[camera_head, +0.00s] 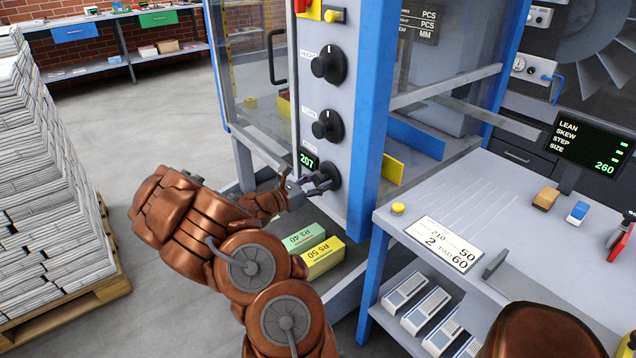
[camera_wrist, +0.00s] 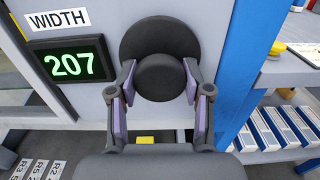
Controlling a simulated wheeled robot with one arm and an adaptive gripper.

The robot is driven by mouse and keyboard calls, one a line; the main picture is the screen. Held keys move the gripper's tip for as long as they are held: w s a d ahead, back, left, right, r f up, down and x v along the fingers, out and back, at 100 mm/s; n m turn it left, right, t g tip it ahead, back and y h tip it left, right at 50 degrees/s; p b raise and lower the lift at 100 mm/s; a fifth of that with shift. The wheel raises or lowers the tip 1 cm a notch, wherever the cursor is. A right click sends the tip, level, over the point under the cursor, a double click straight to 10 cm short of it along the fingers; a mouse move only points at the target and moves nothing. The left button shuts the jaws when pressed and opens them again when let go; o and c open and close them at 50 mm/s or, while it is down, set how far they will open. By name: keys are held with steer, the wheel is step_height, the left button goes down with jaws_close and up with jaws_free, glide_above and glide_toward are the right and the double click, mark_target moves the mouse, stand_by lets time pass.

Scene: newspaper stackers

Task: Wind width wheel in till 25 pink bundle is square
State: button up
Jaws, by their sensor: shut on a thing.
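The width wheel (camera_wrist: 160,40) is a black round knob with a raised hub, on the grey panel. In the wrist view my gripper (camera_wrist: 161,85) has its two purple-padded fingers on either side of the hub, shut on it. A green display (camera_wrist: 70,62) beside the WIDTH label (camera_wrist: 58,18) reads 207. In the head view my gripper (camera_head: 310,182) reaches the lowest of three knobs, and the display (camera_head: 309,161) there reads 207 too. I cannot make out a pink bundle in either view.
Two other black knobs sit above, a middle one (camera_head: 327,126) and a top one (camera_head: 329,65). A blue post (camera_head: 376,120) stands right of the panel. The grey table (camera_head: 470,210) carries a printed card (camera_head: 444,244). A dark screen (camera_head: 595,145) lists LEAN, SKEW, STEP, SIZE and 260. Paper stacks (camera_head: 45,190) stand left.

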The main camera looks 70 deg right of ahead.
steer(key=shift+w, duration=0.1)
steer(key=c, duration=0.5)
steer(key=shift+o, duration=0.2)
steer(key=shift+f+b, duration=0.1)
steer(key=shift+b, duration=0.2)
steer(key=shift+m+b, duration=0.35)
steer(key=shift+m, duration=0.05)
steer(key=o, duration=1.2)
steer(key=shift+c, duration=0.2)
steer(key=v, duration=1.2)
